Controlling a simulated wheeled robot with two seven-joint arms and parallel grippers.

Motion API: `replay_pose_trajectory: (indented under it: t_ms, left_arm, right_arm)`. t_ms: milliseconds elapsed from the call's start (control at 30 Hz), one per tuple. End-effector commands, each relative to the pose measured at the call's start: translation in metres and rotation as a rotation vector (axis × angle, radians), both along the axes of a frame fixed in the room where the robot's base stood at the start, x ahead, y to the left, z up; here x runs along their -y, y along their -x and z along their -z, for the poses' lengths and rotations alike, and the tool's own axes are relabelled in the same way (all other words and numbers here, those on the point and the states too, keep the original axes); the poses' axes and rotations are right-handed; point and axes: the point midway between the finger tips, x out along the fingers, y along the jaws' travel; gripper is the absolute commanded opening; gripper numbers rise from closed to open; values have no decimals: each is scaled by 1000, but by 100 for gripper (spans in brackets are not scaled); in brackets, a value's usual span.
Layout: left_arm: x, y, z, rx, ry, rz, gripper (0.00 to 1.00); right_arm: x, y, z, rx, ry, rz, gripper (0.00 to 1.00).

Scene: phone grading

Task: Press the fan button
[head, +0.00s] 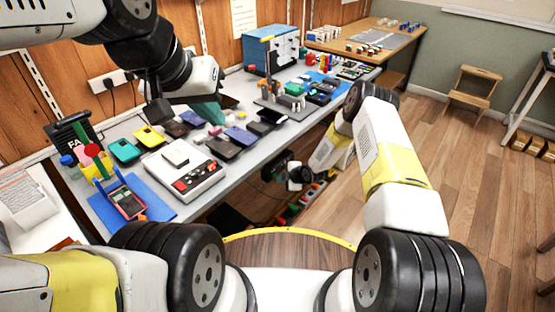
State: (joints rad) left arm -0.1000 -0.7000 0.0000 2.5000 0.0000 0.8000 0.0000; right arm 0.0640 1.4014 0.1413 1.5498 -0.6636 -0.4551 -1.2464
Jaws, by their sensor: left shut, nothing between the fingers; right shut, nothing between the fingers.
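A white box-shaped device (168,190) sits at the near left of the bench. It has a raised square on top and a dark panel (195,180) with red buttons along its front right side. No label on it is readable, so I cannot tell which button, if any, is the fan button. My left gripper (180,108) is above the bench, beyond the device and apart from it, fingers pointing down; it is small and partly hidden by its own arm. My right gripper (297,176) is low beside the bench's front edge, away from the device.
A blue cabinet (270,47) stands farther back. The wooden floor (470,190) at right is mostly clear.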

Motion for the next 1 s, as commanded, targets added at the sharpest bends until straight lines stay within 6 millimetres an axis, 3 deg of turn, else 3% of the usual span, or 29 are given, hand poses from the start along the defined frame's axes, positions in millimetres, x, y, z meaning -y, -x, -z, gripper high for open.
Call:
replay_pose_trajectory:
  t_ms: [1000]
  left_arm:
    - [0, 0, 0, 0, 0, 0, 0]
  right_arm:
    - [-7, -5, 0, 0, 0, 0, 0]
